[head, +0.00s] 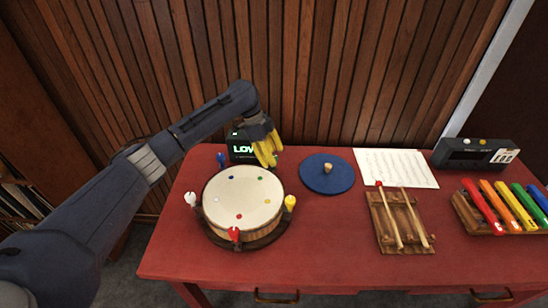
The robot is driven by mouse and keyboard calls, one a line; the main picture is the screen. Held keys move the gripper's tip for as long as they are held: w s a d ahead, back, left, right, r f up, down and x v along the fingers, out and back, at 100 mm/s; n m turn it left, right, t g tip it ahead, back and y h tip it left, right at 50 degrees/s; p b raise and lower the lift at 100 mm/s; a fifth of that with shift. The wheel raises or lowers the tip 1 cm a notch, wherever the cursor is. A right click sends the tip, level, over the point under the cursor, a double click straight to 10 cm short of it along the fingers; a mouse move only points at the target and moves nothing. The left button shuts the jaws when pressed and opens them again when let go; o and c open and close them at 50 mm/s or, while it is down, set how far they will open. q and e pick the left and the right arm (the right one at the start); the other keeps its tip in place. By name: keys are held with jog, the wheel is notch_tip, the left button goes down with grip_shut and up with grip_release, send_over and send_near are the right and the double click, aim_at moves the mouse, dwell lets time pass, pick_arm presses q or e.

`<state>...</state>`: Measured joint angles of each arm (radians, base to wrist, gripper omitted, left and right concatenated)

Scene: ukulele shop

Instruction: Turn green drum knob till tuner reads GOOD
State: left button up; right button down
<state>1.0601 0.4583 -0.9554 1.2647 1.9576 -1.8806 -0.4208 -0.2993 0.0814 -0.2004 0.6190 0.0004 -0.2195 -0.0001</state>
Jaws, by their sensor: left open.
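The round drum (240,200) with a cream skin stands at the left of the red table. Blue (221,159), white (190,199), red (234,234) and yellow (290,203) knobs stand around its rim. I cannot make out a green knob; the far-right rim by the green dot (259,178) is partly behind my left gripper. The black tuner (240,150) behind the drum shows green letters that read "LOW", its right side covered by the gripper. My left gripper (266,153), with yellow fingers, is open at the drum's far-right edge. My right gripper is out of view.
Right of the drum are a blue disc (318,180) with a wooden knob, a sheet of music (412,168), and a wooden rack with two mallets (392,240). A dark box (475,153) and coloured bars (482,208) sit far right. The table front (330,255) is clear.

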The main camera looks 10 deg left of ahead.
pick_arm(q)
jog(key=v, duration=1.1)
jog(key=shift+d, duration=0.15)
